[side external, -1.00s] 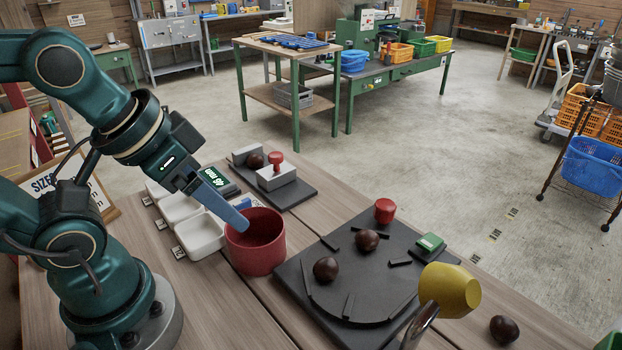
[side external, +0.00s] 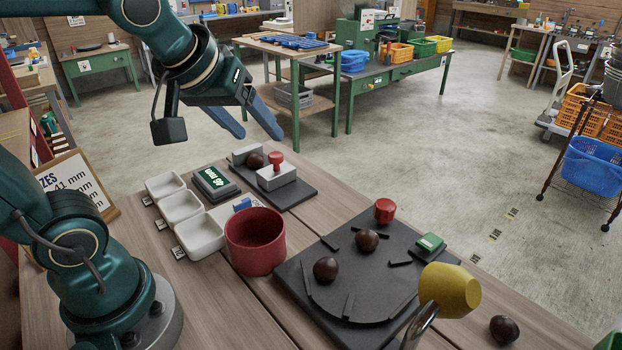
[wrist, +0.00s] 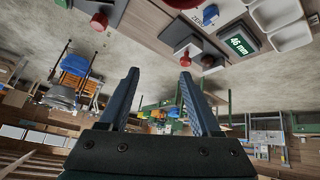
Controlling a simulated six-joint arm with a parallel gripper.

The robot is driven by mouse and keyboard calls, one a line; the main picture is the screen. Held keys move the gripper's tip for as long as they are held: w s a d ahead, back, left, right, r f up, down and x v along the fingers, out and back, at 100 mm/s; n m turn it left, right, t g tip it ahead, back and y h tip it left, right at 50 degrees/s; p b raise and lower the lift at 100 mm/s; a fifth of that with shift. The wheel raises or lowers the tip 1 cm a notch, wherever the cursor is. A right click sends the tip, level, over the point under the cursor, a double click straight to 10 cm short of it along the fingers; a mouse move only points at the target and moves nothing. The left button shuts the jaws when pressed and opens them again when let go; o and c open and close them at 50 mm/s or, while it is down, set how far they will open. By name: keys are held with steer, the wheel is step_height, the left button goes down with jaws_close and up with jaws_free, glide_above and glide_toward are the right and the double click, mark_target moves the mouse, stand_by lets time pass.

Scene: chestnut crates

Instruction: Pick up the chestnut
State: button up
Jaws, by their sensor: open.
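Several dark brown chestnuts are in the side view. One chestnut (side external: 326,268) and another chestnut (side external: 367,240) sit on the black round-marked plate (side external: 345,312). A third chestnut (side external: 504,328) lies on the wooden bench at the lower right. Another chestnut (side external: 255,160) sits at the grey gauge block (side external: 277,179) with a red knob; this chestnut also shows in the wrist view (wrist: 208,61). My gripper (side external: 261,137) is raised above the bench's far side, open and empty, apart from all chestnuts. Its spread blue fingers show in the wrist view (wrist: 159,73).
A red bowl (side external: 255,258) stands at the bench's middle beside white trays (side external: 199,236). A display (side external: 212,180) reads 46 mm. The air around my gripper is clear.

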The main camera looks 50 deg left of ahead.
steer(key=w+a+f+n+y, duration=0.1)
steer(key=w+a+n+y, duration=0.1)
steer(key=w+a+n, duration=0.35)
steer(key=n+g+y, duration=0.1)
steer(key=g, duration=0.2)
glide_toward(255, 158)
steer(key=w+d+r, duration=0.2)
steer(key=w+r, duration=0.1)
steer(key=shift+n+g, duration=0.35)
steer(key=shift+g, duration=0.55)
steer(key=x, duration=0.3)
steer(key=s+x, duration=0.1)
steer(key=x, duration=0.3)
steer(key=s+x, duration=0.1)
steer(key=x, duration=0.2)
steer(key=shift+a+f, duration=0.45)
steer(key=shift+w+a+f, duration=0.15)
steer(key=shift+a+f, duration=0.15)
steer(key=shift+f, duration=0.25)
jaws_close()
